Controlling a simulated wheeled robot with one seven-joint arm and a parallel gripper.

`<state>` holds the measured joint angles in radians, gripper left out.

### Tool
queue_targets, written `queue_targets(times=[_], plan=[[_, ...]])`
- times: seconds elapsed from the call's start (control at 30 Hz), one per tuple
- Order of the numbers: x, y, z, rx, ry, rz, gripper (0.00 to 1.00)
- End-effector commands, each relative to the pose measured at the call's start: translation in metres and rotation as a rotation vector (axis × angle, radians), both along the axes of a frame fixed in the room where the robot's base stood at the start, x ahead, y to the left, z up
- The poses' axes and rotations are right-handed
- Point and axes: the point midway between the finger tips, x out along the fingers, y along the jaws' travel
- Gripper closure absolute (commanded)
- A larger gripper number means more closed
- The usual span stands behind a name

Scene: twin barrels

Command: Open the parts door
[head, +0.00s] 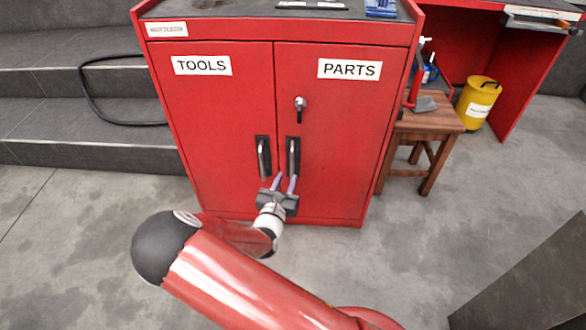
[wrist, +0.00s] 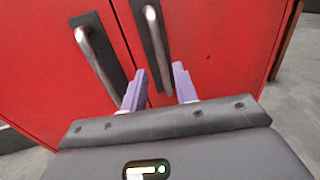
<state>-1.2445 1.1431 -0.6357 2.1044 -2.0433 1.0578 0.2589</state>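The red cabinet has two shut doors. The parts door (head: 335,130) is on the right under a white PARTS label (head: 349,69), with a small lock or knob (head: 300,103) near its inner edge. Its upright handle (head: 293,155) is a silver bar on a dark plate; it shows at top centre in the wrist view (wrist: 155,32). The tools door (head: 215,120) is on the left, with its own handle (head: 263,157), seen at left in the wrist view. My gripper (head: 284,184) is open and empty, its purple fingers spread just below the parts handle. I cannot tell if they touch the door.
A wooden stool (head: 430,128) stands close to the cabinet's right side. A yellow canister (head: 478,103) is beyond it. Grey steps (head: 85,130) with a black hose are on the left. The floor in front of the cabinet is clear.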

Motion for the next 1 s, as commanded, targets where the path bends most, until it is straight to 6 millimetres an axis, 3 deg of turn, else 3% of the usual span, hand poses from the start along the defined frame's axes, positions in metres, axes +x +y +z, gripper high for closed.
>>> queue_targets(times=[0.2,0.4,0.77,1.0], plan=[[0.035,-0.01,0.0,0.0,-0.003,-0.005,0.71],[0.058,-0.015,0.0,0.002,-0.001,-0.006,0.71],[0.064,-0.017,0.001,0.002,0.0,-0.006,0.71],[0.064,-0.017,0.001,0.003,-0.001,-0.006,1.0]])
